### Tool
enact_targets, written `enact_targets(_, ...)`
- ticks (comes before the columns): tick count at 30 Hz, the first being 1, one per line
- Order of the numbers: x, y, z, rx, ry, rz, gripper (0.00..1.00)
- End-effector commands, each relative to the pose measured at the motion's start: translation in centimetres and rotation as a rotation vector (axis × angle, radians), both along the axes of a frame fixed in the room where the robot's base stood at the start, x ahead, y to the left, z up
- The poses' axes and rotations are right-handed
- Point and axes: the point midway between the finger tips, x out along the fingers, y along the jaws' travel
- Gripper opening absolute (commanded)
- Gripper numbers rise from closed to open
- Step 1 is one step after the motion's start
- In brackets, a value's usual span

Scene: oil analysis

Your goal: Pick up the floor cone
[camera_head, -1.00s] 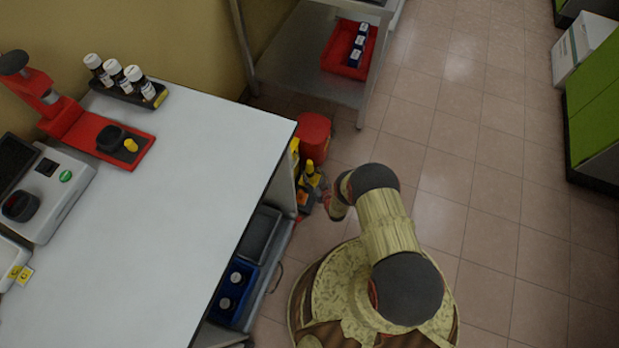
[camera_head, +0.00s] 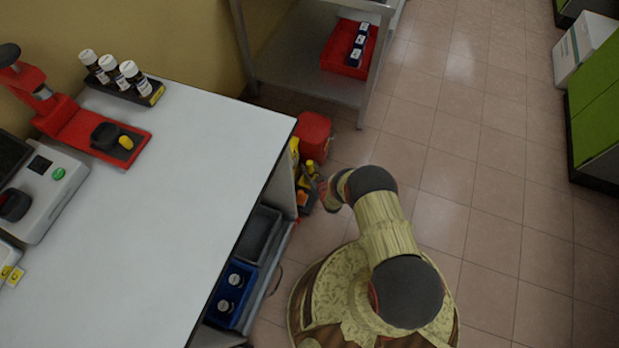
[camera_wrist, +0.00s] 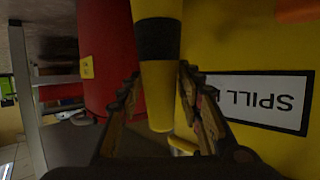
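The floor cone (camera_wrist: 160,85) is yellow with a black band, and its narrow end points toward my wrist camera. In the head view, a small yellow part (camera_head: 311,167) beside the table's end appears to be the cone, partly hidden by my gripper. My gripper (camera_wrist: 160,72) has one finger on each side of the cone in the wrist view. The fingers stand apart, with the cone's tip between them. I cannot tell whether the fingertips touch it. The cone's wide end is out of view.
A red bin (camera_head: 314,134) stands close behind the cone. A yellow panel labelled SPILL (camera_wrist: 265,100) is close on the right in the wrist view. The white table (camera_head: 190,200) is at left, a metal shelf (camera_head: 290,75) behind. Open floor (camera_head: 470,200) lies right.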

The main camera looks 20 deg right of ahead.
Motion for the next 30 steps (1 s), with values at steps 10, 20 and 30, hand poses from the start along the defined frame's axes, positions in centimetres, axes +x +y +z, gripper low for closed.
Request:
enact_targets(10, -0.01, 0.0, -0.01, 0.0, 0.0, 0.0, 0.14)
enact_targets(20, -0.02, 0.0, -0.02, 0.0, 0.0, 0.0, 0.0)
enact_targets(30, 0.09, -0.02, 0.07, -0.001, -0.002, 0.0, 0.0)
